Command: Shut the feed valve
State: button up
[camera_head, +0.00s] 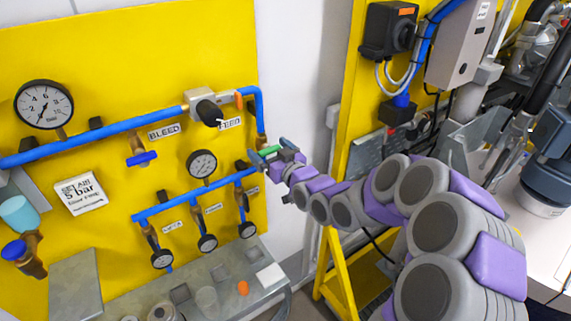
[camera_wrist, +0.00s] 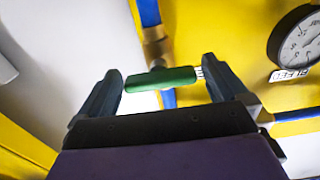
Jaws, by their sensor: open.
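A green handle (camera_head: 269,150) sits at the lower end of the blue pipe, on the panel's right edge, below and right of the FEED label (camera_head: 230,123). In the wrist view, the green handle (camera_wrist: 160,78) lies crosswise between my two fingers, joined to a brass fitting (camera_wrist: 158,48). My gripper (camera_head: 271,151) is open, with a finger beyond each end of the handle; it also shows in the wrist view (camera_wrist: 160,74). I see no clear grip on the handle. A black round part (camera_head: 209,112) on a grey block is left of the FEED label.
A blue-handled valve (camera_head: 141,158) is under the BLEED label (camera_head: 164,131). Gauges (camera_head: 43,104) and small black-knobbed valves are on the yellow panel (camera_head: 110,50). A grey shelf (camera_head: 230,287) juts out below. A yellow frame (camera_head: 342,270) stands to the right, near my arm.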

jog(key=b+v, duration=1.1)
jog(key=v, duration=0.6)
jog(key=shift+b, duration=0.4)
jog(key=shift+w+d, duration=0.1)
jog(key=s+d+f+m+g+h, duration=0.2)
jog(key=s+d+f+g+h, duration=0.2)
jog(key=s+f, duration=0.3)
jog(key=s+d+f+m+g+h, duration=0.1)
jog(key=s+d+f+g+h, duration=0.35)
jog(key=f, duration=0.35)
jog(key=s+m+g+h, duration=0.1)
jog(key=s+m+g, duration=0.2)
jog(key=s, duration=2.1)
jog(key=f+g, duration=0.1)
jog(key=g, duration=0.4)
jog(key=shift+d+m, duration=0.3)
